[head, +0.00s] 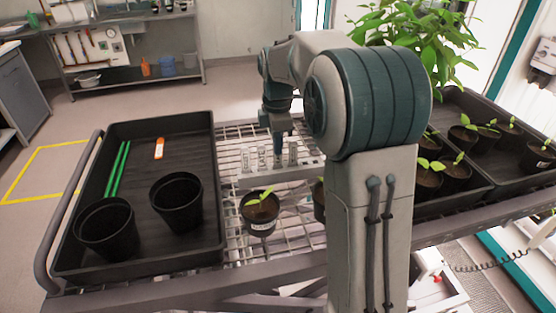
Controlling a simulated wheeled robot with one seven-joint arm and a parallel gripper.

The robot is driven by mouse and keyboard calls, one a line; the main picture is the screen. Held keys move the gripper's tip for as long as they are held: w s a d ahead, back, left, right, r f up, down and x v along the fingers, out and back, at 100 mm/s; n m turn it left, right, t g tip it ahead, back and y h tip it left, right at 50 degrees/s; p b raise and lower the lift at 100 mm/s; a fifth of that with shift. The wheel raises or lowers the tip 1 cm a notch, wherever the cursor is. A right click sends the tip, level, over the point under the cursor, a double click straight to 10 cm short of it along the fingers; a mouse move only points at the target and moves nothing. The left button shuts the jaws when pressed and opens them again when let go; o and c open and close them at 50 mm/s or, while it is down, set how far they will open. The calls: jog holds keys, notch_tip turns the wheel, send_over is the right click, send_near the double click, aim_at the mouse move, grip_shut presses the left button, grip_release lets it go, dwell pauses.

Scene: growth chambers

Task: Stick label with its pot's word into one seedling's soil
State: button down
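A black pot with a small green seedling in brown soil (261,213) stands on the wire mesh shelf; its white sticker's word is too small to read. A second pot (319,200) beside it is mostly hidden by my arm. A pale rack (285,176) with several upright grey-white pieces, perhaps the labels, stands just behind these pots. My gripper (277,154) points down at the rack, close to or among the upright pieces. Its fingers are too small and blurred to tell whether it is open or holds anything.
A black tray (135,128) at left holds two empty black pots (107,229) (177,203), green sticks (117,170) and an orange-and-white piece (159,148). Another black tray (476,200) at right holds several potted seedlings. A leafy plant (420,40) stands behind my arm.

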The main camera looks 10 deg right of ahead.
jog(key=shift+r+p, duration=2.25)
jog(key=shift+r, duration=0.55)
jog(key=shift+f, duration=0.1)
